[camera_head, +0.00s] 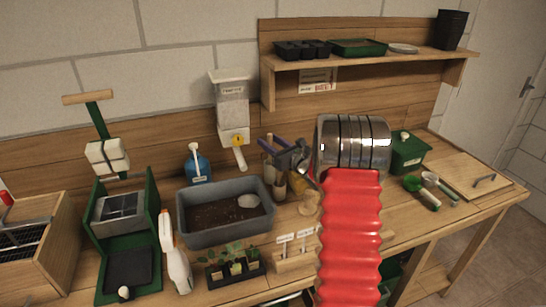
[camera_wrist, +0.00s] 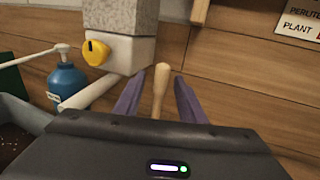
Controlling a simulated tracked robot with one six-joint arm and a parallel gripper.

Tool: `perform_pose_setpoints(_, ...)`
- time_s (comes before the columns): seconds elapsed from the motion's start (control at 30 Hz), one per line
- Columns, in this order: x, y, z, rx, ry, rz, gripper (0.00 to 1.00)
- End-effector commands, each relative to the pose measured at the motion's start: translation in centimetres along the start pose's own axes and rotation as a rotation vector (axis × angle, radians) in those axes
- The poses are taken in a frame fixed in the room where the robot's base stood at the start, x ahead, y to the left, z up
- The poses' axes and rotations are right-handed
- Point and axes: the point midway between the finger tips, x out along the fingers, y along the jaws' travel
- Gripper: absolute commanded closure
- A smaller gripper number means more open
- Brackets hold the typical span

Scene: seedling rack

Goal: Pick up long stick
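A long stick (camera_wrist: 161,90) of pale wood with a rounded tip stands upright in the wrist view, between my two purple fingers. My gripper (camera_wrist: 158,88) is open, with a gap on each side of the stick. Its dark body hides the stick's lower end. In the head view my gripper (camera_head: 268,144) is at the back of the bench, right of the grey soil tub. There the stick is mostly hidden among my fingers and other wooden handles.
The grey tub (camera_head: 187,237), a blue pump bottle (camera_head: 199,168) and a wall dispenser (camera_head: 231,110) with a yellow knob (camera_wrist: 96,53) are on the left. A seedling tray (camera_head: 215,278) is in front.

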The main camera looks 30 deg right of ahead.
Motion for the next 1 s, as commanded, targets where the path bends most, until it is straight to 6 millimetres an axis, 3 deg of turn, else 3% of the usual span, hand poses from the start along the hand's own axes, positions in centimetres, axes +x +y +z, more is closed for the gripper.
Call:
perform_pose_setpoints(0.47, -0.02, 0.02, 0.04, 0.0, -0.001, 0.0, 0.63)
perform_pose_setpoints(1.0, -0.03, 0.02, 0.04, 0.0, -0.001, 0.0, 1.0)
